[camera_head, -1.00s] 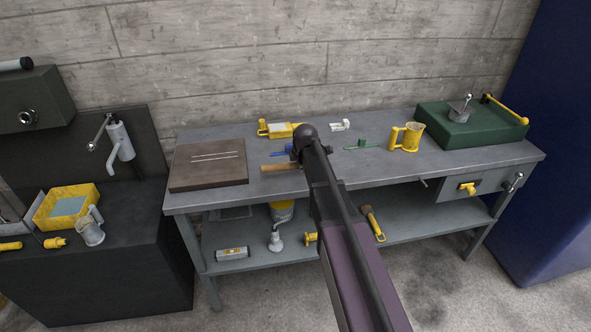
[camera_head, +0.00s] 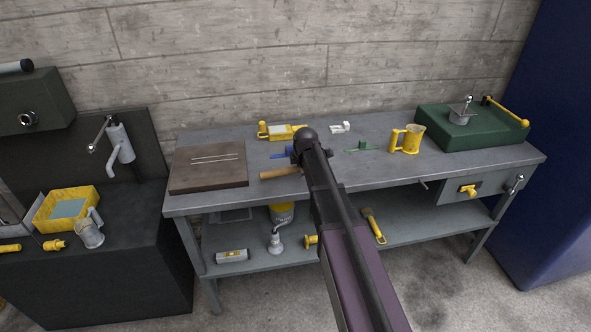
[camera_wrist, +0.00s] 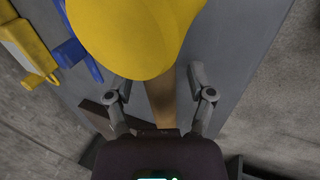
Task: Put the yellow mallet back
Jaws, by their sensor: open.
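The yellow mallet's wooden handle (camera_head: 280,173) shows on the grey workbench (camera_head: 350,183), left of my arm; my arm hides its head in the head view. In the wrist view the yellow mallet head (camera_wrist: 135,30) is large at the top, and its handle (camera_wrist: 161,98) runs down between my fingers. My gripper (camera_wrist: 155,85) is open, one finger on each side of the handle, with a gap visible on both sides. In the head view my gripper end (camera_head: 307,150) is low over the bench.
A blue tool (camera_head: 281,155) and a yellow tool (camera_head: 283,132) lie close behind the handle. A brown board (camera_head: 205,178) is to the left. A green tool (camera_head: 363,146), a yellow mug (camera_head: 412,138) and a green case (camera_head: 470,135) are to the right.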

